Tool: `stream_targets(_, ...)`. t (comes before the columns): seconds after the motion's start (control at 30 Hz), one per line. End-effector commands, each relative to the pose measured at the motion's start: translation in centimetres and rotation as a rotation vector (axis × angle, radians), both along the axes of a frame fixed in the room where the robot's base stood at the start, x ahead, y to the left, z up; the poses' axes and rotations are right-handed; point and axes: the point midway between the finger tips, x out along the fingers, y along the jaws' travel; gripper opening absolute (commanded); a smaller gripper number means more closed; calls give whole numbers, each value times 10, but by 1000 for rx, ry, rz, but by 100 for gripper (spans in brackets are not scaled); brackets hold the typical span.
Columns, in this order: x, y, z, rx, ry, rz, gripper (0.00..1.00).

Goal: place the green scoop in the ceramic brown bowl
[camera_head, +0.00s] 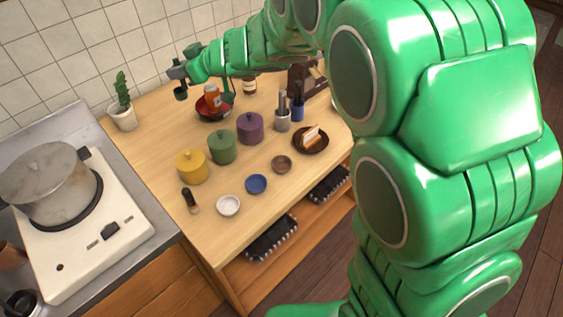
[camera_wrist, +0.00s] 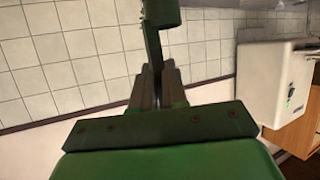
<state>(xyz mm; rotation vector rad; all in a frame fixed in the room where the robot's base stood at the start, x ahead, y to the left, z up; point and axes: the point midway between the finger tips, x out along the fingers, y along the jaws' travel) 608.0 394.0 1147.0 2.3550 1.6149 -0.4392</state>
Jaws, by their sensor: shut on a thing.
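My gripper (camera_head: 179,71) is shut on the green scoop (camera_head: 181,92), held up in front of the tiled wall, above the back left of the wooden counter. In the wrist view the jaws (camera_wrist: 158,76) pinch the scoop's thin handle, and the round green cup of the scoop (camera_wrist: 162,13) shows at the top edge, partly cut off. A small brown bowl (camera_head: 281,164) stands on the counter right of the blue dish, well to the right of and below my gripper. It looks empty. The wrist view does not show it.
Yellow (camera_head: 191,167), green (camera_head: 222,147) and purple (camera_head: 250,128) lidded pots stand mid-counter. A red bowl (camera_head: 213,113) holds a jar. A brown plate (camera_head: 311,142) holds cake. White (camera_head: 228,205) and blue (camera_head: 256,184) dishes are in front. A cactus (camera_head: 123,108) and stove pot (camera_head: 48,178) are left.

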Motion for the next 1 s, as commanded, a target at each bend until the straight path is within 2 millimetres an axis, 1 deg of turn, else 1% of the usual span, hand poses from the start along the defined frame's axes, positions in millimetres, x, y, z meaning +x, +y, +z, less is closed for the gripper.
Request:
stream_targets(0.03,3,-9,1,-1,-1,0,0)
stream_targets(0.23,7,-40,1,-3,-1,24,0)
stream_targets(0.57,6,-95,-3,-2,-1,67,0)
stream_targets(0.77,-1,-130,-10,-2,1,94,0)
stream_targets(1.0,-15,-175,-20,0,2,125,0)
